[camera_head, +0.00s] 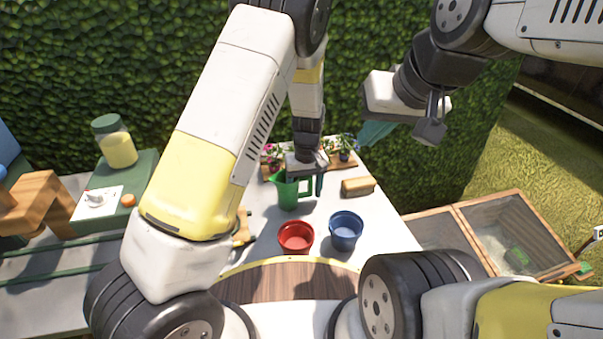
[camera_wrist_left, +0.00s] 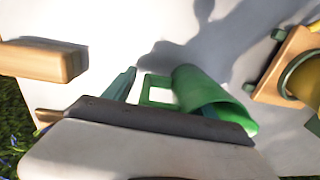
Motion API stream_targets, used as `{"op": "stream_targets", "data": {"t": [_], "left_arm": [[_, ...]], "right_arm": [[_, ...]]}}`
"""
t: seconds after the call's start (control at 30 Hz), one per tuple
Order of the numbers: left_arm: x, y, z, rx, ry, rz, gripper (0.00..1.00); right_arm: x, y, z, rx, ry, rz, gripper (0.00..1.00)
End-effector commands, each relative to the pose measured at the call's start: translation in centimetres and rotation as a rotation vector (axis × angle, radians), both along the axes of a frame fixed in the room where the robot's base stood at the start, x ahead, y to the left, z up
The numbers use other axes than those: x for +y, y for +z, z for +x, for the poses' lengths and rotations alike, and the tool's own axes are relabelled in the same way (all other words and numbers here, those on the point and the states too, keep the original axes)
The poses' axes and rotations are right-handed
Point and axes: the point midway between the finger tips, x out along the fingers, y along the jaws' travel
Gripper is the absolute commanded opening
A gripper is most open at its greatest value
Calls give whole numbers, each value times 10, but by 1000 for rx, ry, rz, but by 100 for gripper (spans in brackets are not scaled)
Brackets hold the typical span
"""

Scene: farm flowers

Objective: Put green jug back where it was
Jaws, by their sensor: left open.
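The green jug (camera_head: 287,193) stands upright on the white table, its handle toward the right in the head view. My left gripper (camera_head: 304,181) is over the jug, pointing down. In the left wrist view the jug (camera_wrist_left: 200,88) lies partly behind the gripper's body, with its handle (camera_wrist_left: 147,91) between the open fingers: one finger is outside the handle, the other appears at the jug's mouth. Whether either finger touches the jug cannot be told. My right gripper (camera_head: 388,129) is raised at the right, away from the table; its teal finger area shows, but the gap is unclear.
A red pot (camera_head: 295,237) and a blue pot (camera_head: 345,231) stand in front of the jug. A wooden block-like item (camera_head: 357,186) lies right of it. Flowers in a wooden tray (camera_head: 342,162) stand behind. A wooden cold frame (camera_head: 515,240) is at the right.

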Motion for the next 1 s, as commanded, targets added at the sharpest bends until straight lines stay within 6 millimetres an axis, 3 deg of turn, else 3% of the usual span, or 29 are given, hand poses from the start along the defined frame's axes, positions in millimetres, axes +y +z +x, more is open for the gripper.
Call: {"op": "stream_targets", "data": {"t": [0.17, 0.6, 1.0], "left_arm": [[-1, 15, 1, -2, -1, -2, 65], [-4, 103, 0, -2, 0, -3, 65], [2, 132, -2, -3, 2, -21, 65]], "right_arm": [[0, 0, 0, 0, 0, 0, 0], [0, 0, 0, 0, 0, 0, 0], [0, 0, 0, 0, 0, 0, 0]]}}
